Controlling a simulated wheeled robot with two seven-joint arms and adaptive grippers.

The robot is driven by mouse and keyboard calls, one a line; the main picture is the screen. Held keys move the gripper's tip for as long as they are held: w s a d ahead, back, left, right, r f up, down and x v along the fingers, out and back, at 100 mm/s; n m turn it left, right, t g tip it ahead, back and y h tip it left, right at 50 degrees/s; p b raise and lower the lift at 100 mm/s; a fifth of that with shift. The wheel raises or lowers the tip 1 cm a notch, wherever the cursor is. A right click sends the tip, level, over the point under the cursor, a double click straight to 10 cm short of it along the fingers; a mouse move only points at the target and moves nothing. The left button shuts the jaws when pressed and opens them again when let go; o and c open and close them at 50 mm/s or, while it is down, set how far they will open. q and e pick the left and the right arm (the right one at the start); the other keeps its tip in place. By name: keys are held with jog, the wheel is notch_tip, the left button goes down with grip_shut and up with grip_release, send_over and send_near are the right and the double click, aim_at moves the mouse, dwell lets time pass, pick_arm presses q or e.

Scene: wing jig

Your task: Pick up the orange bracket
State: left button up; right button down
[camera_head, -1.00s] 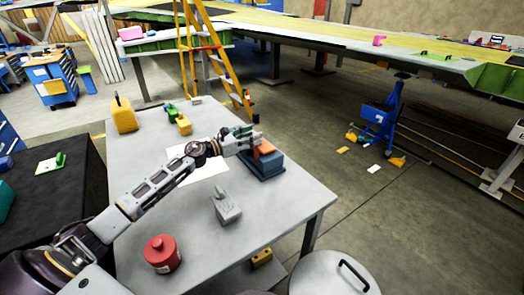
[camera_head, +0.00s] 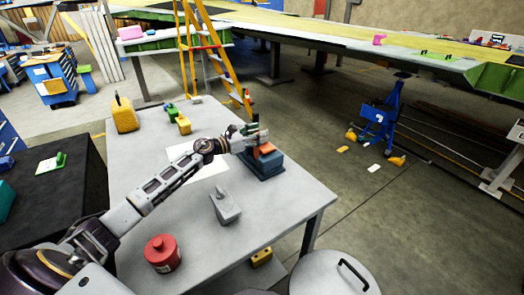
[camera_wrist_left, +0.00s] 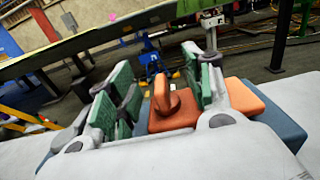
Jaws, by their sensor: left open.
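The orange bracket (camera_head: 264,149) rests on top of a blue block (camera_head: 262,166) near the right edge of the grey table. In the left wrist view the bracket (camera_wrist_left: 172,112) shows an upright rounded tab and a flat base. My left gripper (camera_head: 256,134) is open and empty, just above the bracket. In the left wrist view its green-padded fingers (camera_wrist_left: 160,78) stand on either side of the upright tab, with gaps visible. The fingers partly hide the bracket's base. My right gripper is not in view.
The grey table (camera_head: 285,205) also holds a grey clamp-like part (camera_head: 225,206), a red canister (camera_head: 161,253), a yellow container (camera_head: 124,114) and small green and yellow parts (camera_head: 183,124). A yellow ladder (camera_head: 212,60) stands behind. The table's right front is clear.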

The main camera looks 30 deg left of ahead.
pick_arm(q)
grip_shut()
jog(key=shift+r, duration=0.1)
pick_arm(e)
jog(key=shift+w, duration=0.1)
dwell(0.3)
